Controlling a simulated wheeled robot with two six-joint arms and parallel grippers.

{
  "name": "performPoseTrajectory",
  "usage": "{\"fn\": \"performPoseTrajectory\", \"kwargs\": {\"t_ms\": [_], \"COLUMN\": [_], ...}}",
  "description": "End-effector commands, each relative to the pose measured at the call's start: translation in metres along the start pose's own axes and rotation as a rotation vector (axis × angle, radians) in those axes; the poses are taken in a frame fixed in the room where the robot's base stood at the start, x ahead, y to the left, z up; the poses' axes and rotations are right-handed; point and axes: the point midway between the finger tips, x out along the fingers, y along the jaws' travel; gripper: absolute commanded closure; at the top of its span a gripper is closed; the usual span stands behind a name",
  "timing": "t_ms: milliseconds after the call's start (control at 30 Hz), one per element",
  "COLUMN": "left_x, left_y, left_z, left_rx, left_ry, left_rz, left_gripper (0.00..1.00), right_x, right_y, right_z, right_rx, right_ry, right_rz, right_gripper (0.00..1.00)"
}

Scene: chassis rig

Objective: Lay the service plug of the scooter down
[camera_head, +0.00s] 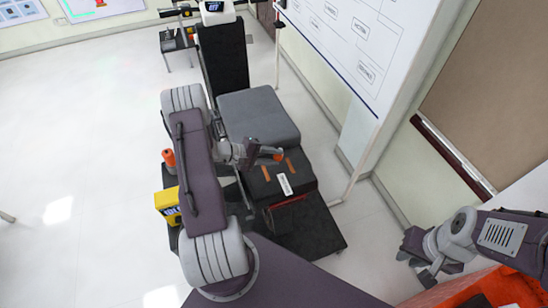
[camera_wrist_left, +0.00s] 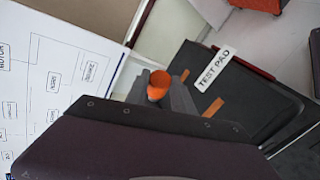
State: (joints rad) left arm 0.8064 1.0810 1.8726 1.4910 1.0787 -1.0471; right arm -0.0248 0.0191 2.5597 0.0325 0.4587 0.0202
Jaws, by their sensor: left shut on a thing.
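My left gripper (camera_head: 266,150) is shut on the orange service plug (camera_head: 278,156) and holds it over the near end of the scooter. The plug also shows in the left wrist view (camera_wrist_left: 159,82), with its lower part hidden by the gripper. Below and beside it is a dark test pad (camera_head: 302,180) with orange strips and a white label reading TEST PAD (camera_wrist_left: 212,69). The scooter's grey seat (camera_head: 258,115) is just behind the pad. My right gripper (camera_head: 422,262) is at the lower right, open and empty, far from the plug.
A yellow box (camera_head: 167,205) and an orange cylinder (camera_head: 169,160) are left of the scooter, partly behind my left arm. A whiteboard (camera_head: 345,40) stands at the right. An orange-red bin (camera_head: 490,288) is under my right arm.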

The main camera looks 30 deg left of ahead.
Motion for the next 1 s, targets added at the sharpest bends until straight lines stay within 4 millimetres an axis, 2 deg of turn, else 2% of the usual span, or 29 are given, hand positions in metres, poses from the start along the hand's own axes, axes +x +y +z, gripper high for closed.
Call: {"fn": "performPoseTrajectory", "kwargs": {"t_ms": [33,500,633,900,933,1000], "left_x": [0.005,0.030,0.033,0.033,0.033,0.033], "left_y": [-0.009,-0.053,-0.058,-0.057,-0.057,-0.057], "left_z": [-0.003,-0.017,-0.019,-0.018,-0.018,-0.018], "left_rx": [0.000,0.000,0.000,0.000,0.000,0.000], "left_ry": [0.000,-0.001,-0.001,-0.001,-0.001,-0.001], "left_rz": [0.000,0.000,0.000,0.000,0.000,0.000], "left_gripper": [1.00,1.00,1.00,1.00,0.65,0.46], "right_x": [0.011,0.068,0.074,0.073,0.073,0.073], "right_y": [0.000,0.001,0.002,0.002,0.002,0.002], "right_z": [0.001,0.007,0.008,0.008,0.008,0.008], "right_rx": [0.000,0.000,0.000,0.000,0.000,0.000], "right_ry": [0.000,0.000,0.000,0.000,0.000,0.000], "right_rz": [0.000,0.000,0.000,0.000,0.000,0.000], "right_gripper": [0.80,0.80,0.80,0.80,0.80,0.80]}}
